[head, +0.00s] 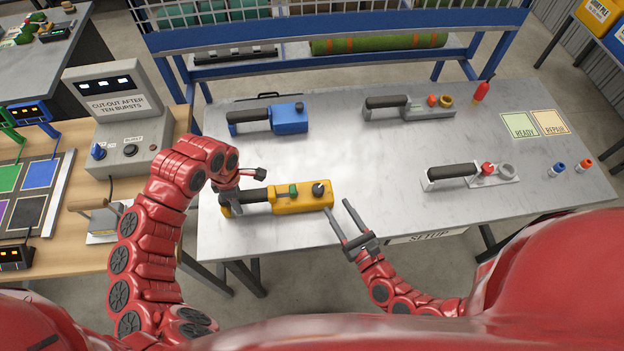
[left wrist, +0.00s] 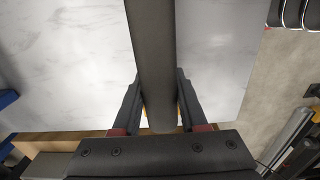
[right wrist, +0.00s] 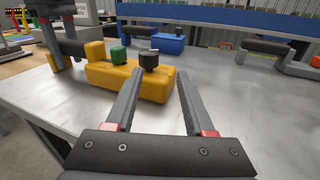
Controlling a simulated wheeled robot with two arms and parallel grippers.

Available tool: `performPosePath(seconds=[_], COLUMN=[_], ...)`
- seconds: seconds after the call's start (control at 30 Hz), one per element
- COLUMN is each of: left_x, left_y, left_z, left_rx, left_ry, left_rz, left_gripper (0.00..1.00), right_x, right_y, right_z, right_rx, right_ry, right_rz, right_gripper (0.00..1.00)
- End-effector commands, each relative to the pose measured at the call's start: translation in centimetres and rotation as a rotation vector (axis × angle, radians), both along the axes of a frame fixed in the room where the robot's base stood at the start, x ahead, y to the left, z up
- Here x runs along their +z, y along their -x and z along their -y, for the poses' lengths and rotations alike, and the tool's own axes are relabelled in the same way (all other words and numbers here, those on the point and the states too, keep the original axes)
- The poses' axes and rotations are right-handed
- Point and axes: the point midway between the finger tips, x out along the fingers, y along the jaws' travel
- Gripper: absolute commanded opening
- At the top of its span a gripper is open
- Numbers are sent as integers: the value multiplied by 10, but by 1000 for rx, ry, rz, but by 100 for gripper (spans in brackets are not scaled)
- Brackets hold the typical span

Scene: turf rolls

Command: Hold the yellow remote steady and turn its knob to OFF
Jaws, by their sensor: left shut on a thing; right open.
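The yellow remote (head: 305,199) lies near the front left of the metal table, with a dark handle (head: 252,195) at its left end. It has a green button (head: 293,189) and a black knob (head: 319,189) on top; the knob (right wrist: 149,60) also shows in the right wrist view. My left gripper (head: 232,204) is shut on the dark handle, which fills the jaws in the left wrist view (left wrist: 152,60). My right gripper (head: 348,222) is open and empty, just right of the remote's knob end, with its fingers pointing toward it. The knob's marking is too small to read.
A blue remote (head: 288,118) lies behind, and two grey ones (head: 430,109) (head: 492,175) lie to the right. A red bottle (head: 482,91) and small capped items (head: 559,169) stand farther right. The metal table (head: 360,150) is clear in the middle. A control box (head: 128,115) stands at left.

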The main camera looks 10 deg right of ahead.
Motion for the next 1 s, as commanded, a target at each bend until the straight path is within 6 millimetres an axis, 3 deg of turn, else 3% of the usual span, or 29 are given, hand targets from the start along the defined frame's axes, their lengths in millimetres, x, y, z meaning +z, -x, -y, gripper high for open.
performPosePath(seconds=[0.1, 0.23, 0.7, 1.0], left_x=[0, 0, -1, -1], left_y=[0, 0, 0, 0], left_z=[0, 0, 1, 1], left_rx=[-1, -1, -1, -1], left_ry=[1, 1, 1, 1], left_rz=[-1, -1, -1, -1], left_gripper=[0, 0, 0, 0], right_x=[2, 3, 5, 3], right_y=[8, 3, -80, -100], right_z=[-7, -12, -50, -58], right_rx=[69, 87, 82, 83], right_ry=[34, 41, 37, 41], right_rz=[22, 32, 33, 30], right_gripper=[54, 54, 54, 54])
